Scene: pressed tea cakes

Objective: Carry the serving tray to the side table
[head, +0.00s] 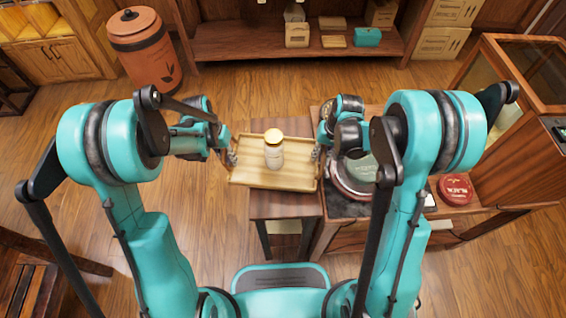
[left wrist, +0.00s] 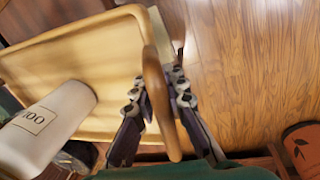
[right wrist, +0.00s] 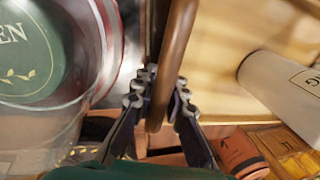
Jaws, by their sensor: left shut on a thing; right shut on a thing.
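The serving tray (head: 248,176) is pale wood with raised end handles. It looks level, with a white gold-lidded canister (head: 273,156) standing on it. My left gripper (head: 231,158) is shut on its left handle, seen close in the left wrist view (left wrist: 158,90). My right gripper (head: 317,153) is shut on its right handle, also seen in the right wrist view (right wrist: 163,90). A narrow brown table (head: 285,206), probably the side table, is under the tray, whose left part reaches past its edge. I cannot tell whether the tray touches it.
A counter to the right carries a round green-labelled tea cake (head: 360,168) close to my right gripper and a red tin (head: 455,190). A glass-topped cabinet (head: 520,95) stands further right. A large orange canister (head: 145,50) and low shelf (head: 245,38) are behind. Floor left of the tray is clear.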

